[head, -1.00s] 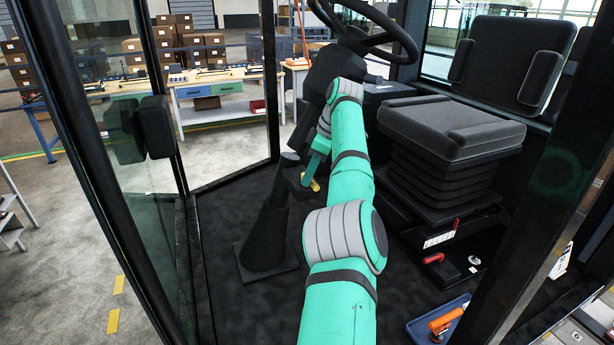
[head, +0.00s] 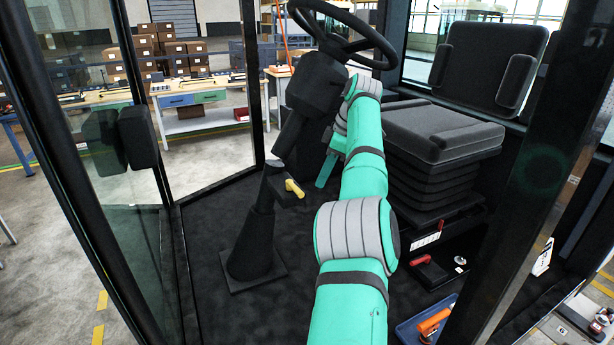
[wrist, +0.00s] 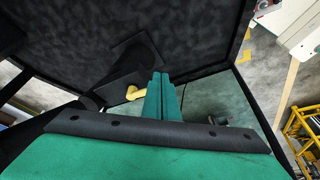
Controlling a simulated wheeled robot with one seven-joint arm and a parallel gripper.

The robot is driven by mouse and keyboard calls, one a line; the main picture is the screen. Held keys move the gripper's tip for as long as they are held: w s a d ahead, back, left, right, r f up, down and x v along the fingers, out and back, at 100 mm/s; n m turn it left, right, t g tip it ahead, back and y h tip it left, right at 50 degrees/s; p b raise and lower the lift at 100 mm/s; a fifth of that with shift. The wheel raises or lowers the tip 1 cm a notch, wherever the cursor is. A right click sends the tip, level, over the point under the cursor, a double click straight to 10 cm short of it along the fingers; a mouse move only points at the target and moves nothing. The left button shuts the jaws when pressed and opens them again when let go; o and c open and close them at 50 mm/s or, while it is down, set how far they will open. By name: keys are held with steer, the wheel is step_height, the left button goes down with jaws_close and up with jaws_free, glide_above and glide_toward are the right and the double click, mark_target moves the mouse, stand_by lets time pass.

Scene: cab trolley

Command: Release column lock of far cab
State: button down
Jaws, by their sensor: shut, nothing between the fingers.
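The steering column rises from a dark base (head: 252,262) on the cab floor, through a joint, to the upper column (head: 315,82) and the steering wheel (head: 345,35). The yellow lock lever (head: 293,188) sticks out at the joint, slanting down to the right. In the wrist view the yellow lever (wrist: 135,93) shows just left of my fingers. My gripper (wrist: 160,80) is shut and empty, its fingers side by side. In the head view my gripper (head: 322,182) is right of the lever with a visible gap. Part of the gripper is hidden behind my arm.
The black seat (head: 440,130) stands right of my arm, with a red handle (head: 421,260) low on its base. A blue tray (head: 410,334) with an orange-handled item lies at the front right. Cab posts and a glass door (head: 75,150) bound the left side.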

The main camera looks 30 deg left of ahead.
steer(key=d, duration=0.2)
steer(key=w+d, duration=0.1)
steer(key=d, duration=0.1)
steer(key=shift+d, duration=0.15)
stand_by(0.4)
